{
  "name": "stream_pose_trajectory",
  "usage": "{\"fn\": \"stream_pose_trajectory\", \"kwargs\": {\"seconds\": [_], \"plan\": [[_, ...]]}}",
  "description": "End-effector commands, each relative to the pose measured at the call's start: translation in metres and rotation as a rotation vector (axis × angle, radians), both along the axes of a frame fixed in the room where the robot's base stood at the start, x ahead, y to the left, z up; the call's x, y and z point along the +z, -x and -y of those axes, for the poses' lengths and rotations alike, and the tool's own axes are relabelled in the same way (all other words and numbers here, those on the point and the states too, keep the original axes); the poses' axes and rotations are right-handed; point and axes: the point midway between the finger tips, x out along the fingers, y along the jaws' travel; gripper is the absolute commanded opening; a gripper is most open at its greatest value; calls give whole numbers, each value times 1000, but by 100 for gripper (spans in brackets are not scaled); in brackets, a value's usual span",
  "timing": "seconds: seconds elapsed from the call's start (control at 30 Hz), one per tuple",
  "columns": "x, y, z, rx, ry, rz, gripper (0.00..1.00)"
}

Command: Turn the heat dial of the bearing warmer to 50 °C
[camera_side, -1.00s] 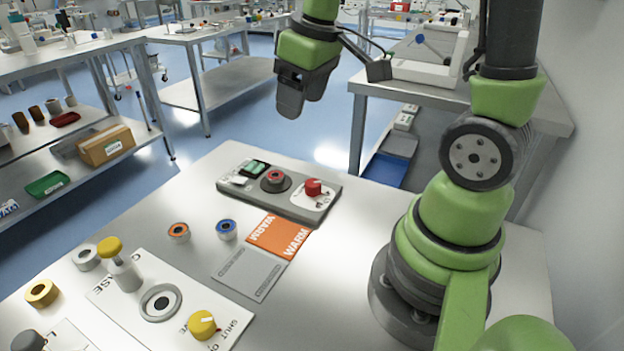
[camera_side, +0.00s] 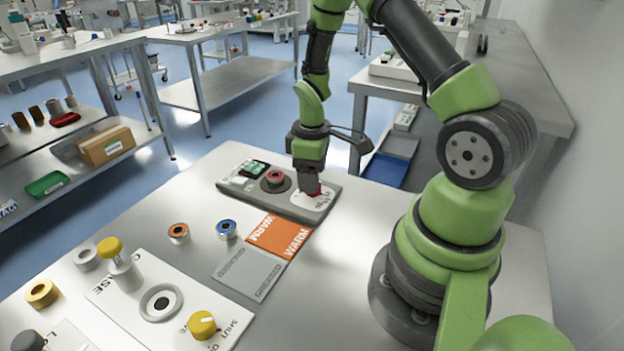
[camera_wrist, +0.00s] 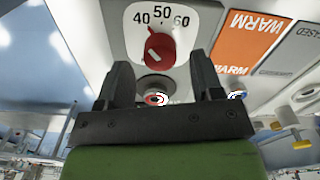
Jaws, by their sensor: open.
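The bearing warmer (camera_side: 240,190) is a grey box on the near table. Its red heat dial (camera_wrist: 161,52) sits on a white plate (camera_wrist: 185,42) marked 40, 50 and 60. The dial's white mark points up-left, close to the 40. In the side view the red dial (camera_side: 319,189) is mostly hidden behind my gripper (camera_side: 308,186). In the wrist view my gripper (camera_wrist: 161,68) is open and empty, pointing at the dial, with one finger towards each side of it. I cannot tell whether the fingers touch the dial.
A red-centred ring (camera_side: 275,176) sits on the warmer's round dark seat. An orange WARM card (camera_side: 278,237) lies in front of the warmer. Orange (camera_side: 178,233) and blue (camera_side: 227,229) rings stand to its left. A white board (camera_side: 130,310) with yellow-topped parts lies nearer.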

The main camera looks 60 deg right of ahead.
Motion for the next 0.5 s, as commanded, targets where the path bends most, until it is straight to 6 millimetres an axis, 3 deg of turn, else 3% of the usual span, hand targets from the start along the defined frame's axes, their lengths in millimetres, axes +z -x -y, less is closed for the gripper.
{"fn": "stream_pose_trajectory", "kwargs": {"seconds": [0.2,0.47,0.5], "plan": [[-17,0,0,-1,1,1,60],[-19,0,0,-1,1,2,60],[-19,0,0,-1,1,2,56]]}}
